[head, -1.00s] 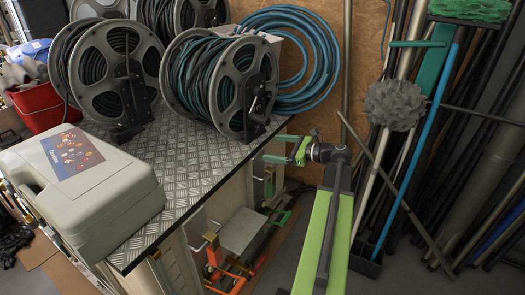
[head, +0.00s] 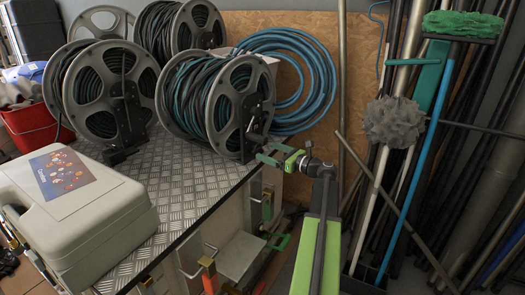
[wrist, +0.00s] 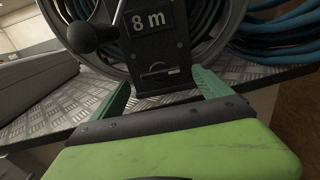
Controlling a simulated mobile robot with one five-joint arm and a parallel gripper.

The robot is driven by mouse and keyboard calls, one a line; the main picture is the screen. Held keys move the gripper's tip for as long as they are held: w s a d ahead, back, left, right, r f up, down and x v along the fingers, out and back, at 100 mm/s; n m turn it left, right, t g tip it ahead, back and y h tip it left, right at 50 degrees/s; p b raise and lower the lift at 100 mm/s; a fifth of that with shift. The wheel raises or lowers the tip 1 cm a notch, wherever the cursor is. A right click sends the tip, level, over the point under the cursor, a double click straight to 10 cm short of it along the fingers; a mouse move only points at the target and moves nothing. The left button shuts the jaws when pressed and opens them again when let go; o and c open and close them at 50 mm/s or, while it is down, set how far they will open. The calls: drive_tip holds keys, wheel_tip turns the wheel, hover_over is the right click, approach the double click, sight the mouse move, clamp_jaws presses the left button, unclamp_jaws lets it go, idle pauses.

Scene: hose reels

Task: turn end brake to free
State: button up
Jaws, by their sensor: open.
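The end reel (head: 207,95) is the rightmost of the grey reels, wound with dark teal hose, at the bench's right corner. Its black stand (head: 250,125) faces right; in the wrist view the stand (wrist: 158,52) bears an "8 m" label. Below the label is a slot plate with a small pale lever, apparently the end brake (wrist: 160,72), lying about level. My gripper (head: 265,153) is open and empty beside the stand's foot. In the wrist view its green fingers (wrist: 160,90) stand either side of the stand's lower part, with the brake between them; contact cannot be told.
A black crank knob (wrist: 93,37) sticks out left of the label. Other reels (head: 105,90) stand on the checker-plate bench (head: 185,170), with a grey case (head: 70,210) at front left. Blue hose (head: 310,80) hangs behind. Poles and brooms (head: 410,170) crowd the right.

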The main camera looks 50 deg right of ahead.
sight(260, 148)
drive_tip(key=w, duration=0.4)
drive_tip(key=shift+w+a, duration=0.1)
drive_tip(key=shift+a, duration=0.15)
